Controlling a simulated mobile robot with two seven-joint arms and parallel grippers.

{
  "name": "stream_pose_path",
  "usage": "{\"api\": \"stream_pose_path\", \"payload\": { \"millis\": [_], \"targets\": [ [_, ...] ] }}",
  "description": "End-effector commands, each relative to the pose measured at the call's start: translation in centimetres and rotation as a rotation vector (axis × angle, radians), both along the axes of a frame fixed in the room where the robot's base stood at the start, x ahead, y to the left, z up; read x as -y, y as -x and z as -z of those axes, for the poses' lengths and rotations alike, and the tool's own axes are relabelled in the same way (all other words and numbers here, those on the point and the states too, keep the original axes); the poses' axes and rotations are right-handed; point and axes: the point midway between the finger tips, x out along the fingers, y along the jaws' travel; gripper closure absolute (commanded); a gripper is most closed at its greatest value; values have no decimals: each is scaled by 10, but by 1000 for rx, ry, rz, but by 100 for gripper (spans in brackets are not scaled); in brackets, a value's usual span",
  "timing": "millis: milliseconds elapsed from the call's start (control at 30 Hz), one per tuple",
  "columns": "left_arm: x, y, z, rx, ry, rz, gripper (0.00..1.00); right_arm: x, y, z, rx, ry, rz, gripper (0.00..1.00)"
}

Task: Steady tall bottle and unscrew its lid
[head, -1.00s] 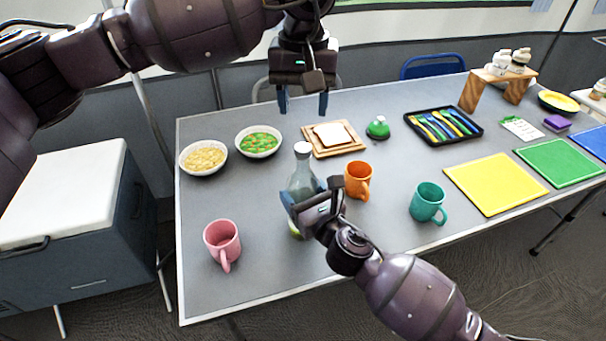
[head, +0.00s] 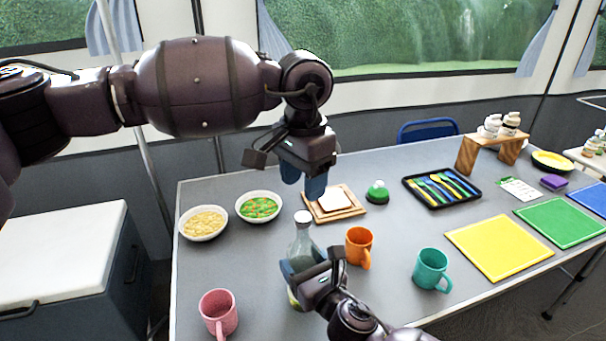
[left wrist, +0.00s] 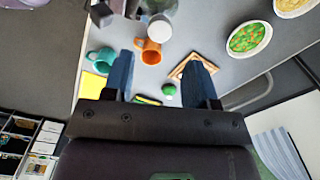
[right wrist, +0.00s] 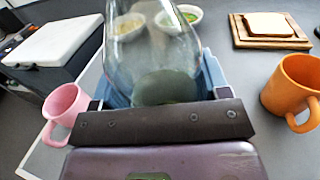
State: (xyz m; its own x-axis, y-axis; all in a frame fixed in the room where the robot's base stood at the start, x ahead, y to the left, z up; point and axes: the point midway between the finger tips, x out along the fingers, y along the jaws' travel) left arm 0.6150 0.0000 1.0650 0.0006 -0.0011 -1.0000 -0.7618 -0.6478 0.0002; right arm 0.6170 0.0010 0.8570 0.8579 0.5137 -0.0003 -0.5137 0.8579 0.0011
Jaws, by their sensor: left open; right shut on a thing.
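The tall clear glass bottle (head: 302,242) stands upright on the grey table with a white lid (head: 303,217) on top. My right gripper (head: 300,268) is shut around the bottle's lower body, and the bottle fills the space between its fingers in the right wrist view (right wrist: 150,65). My left gripper (head: 303,186) is open and empty, above the table and above the lid in the head view. In the left wrist view, the lid (left wrist: 160,28) lies beyond the left gripper's blue fingertips (left wrist: 162,75), apart from them.
An orange mug (head: 359,246) stands close right of the bottle, a pink mug (head: 219,313) front left, a teal mug (head: 431,269) further right. Two bowls (head: 203,223) and a bread board (head: 334,213) lie behind. A green-topped bell-like object (head: 377,193) is near the board.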

Motion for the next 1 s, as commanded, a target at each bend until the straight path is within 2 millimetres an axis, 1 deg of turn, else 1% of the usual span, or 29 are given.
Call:
{"api": "stream_pose_path", "payload": {
  "millis": [300,500,700,933,967,1000],
  "targets": [
    [0,1,44,-2,-1,-1,48,0,0,0,-1,-1,0,97],
    [0,0,65,-1,0,-2,48,0,0,0,-1,-1,0,97],
    [0,0,72,0,-1,-2,48,0,0,0,-1,-1,0,97],
    [0,0,72,0,-1,-2,48,0,0,0,-1,-1,0,97],
    [0,0,72,0,-1,-2,51,0,0,0,-1,-1,0,97],
    [0,0,72,0,-1,-2,57,0,0,0,-1,-1,0,97]
  ]
}}
